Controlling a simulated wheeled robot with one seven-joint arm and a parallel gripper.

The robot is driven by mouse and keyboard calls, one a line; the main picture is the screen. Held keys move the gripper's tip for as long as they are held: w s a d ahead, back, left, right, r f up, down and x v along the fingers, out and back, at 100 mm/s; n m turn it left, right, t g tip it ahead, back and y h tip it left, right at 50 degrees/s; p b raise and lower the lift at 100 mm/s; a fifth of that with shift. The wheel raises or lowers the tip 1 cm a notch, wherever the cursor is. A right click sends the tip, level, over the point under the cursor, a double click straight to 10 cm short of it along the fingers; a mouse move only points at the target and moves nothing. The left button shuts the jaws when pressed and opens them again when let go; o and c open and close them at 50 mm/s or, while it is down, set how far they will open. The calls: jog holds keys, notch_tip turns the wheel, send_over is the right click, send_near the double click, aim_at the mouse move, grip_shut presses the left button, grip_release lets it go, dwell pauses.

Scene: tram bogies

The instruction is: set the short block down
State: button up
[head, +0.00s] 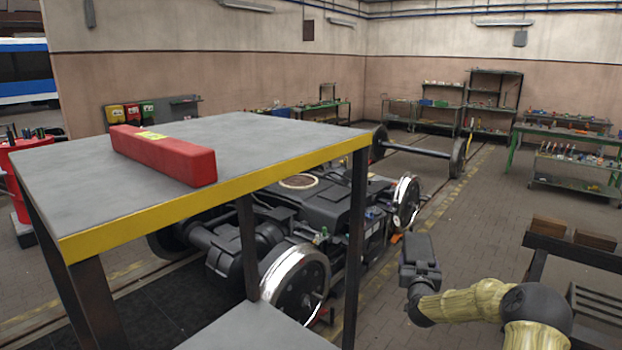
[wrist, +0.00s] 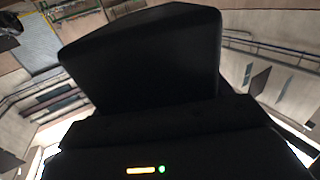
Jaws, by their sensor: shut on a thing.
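My gripper (head: 421,268) is held up at the lower right of the head view, right of the bogie and apart from the tables. It is shut on a dark grey, box-shaped thing, which I take for the short block (head: 417,246). In the wrist view this dark block (wrist: 145,60) fills the upper middle, above the black gripper body. The fingertips are hard to tell from it in both views. Nothing shows beneath the block but my gripper and open floor.
A grey, yellow-edged table (head: 260,145) stands at the left with a long red block (head: 163,153) on it. A bogie (head: 300,215) stands behind and below it. A dark stand (head: 590,256) at the right bears two brown blocks (head: 548,227). Paved floor (head: 480,215) lies clear between.

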jog(key=s+a+f+n+y, duration=0.1)
jog(key=s+a+f, duration=0.1)
jog(key=s+f, duration=0.35)
jog(key=s+a+f+y+b, duration=0.1)
jog(key=s+a+f, duration=0.15)
jog(key=f, duration=0.55)
jog(key=s+a+f+n+y, duration=0.1)
jog(key=s+a+f, duration=0.2)
jog(key=f, duration=0.4)
jog(key=s+a+f, duration=0.1)
jog(key=s+a, duration=0.3)
jog(key=s, duration=0.3)
jog(key=s+a+f+y+b, duration=0.1)
jog(key=s+a+f, duration=0.1)
jog(key=s+a, duration=0.2)
jog(key=s, duration=0.3)
jog(key=shift+a+n+t, duration=0.15)
jog(key=shift+n+t, duration=0.15)
jog(key=shift+s+f, duration=0.1)
jog(key=s+f, duration=0.4)
jog(key=f, duration=0.1)
jog(key=shift+s+f, duration=0.2)
jog(key=shift+f, duration=0.05)
